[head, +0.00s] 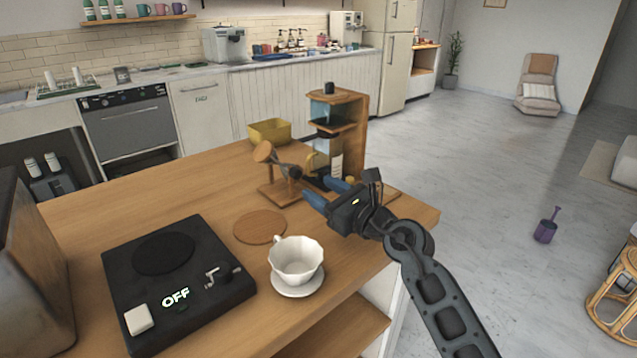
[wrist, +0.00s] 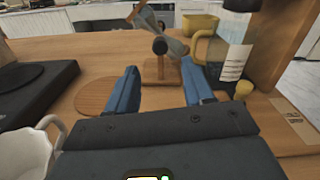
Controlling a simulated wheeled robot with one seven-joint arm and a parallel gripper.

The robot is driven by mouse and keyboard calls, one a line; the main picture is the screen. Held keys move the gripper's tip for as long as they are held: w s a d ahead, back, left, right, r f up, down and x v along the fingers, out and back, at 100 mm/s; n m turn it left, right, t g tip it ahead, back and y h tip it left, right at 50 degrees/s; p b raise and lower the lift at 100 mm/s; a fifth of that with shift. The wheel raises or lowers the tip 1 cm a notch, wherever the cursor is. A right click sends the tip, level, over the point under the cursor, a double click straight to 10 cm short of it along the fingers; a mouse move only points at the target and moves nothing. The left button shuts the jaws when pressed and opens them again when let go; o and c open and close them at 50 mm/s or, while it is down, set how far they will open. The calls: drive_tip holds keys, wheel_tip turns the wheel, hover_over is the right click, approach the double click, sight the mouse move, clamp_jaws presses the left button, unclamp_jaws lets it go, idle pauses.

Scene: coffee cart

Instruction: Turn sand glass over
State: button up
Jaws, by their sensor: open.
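The sand glass (head: 263,152) is tilted on a small wooden stand (head: 280,194) near the far side of the wooden counter. It has a round wooden end and a dark pivot knob. In the wrist view the sand glass (wrist: 176,46) lies ahead, with its stand post (wrist: 160,68) between the two finger directions. My gripper (head: 322,191) is open, its blue fingers pointing toward the stand from the right. In the wrist view my gripper (wrist: 158,68) has nothing between its fingers. Part of the sand glass is hard to make out behind the knob.
A wooden coffee dripper tower (head: 350,130) with a glass pot stands close behind my gripper. A yellow bin (head: 270,131) is beyond the sand glass.

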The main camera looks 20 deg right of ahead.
sight(298, 176)
drive_tip(key=shift+x, duration=3.55)
drive_tip(key=shift+c, duration=0.3)
clamp_jaws()
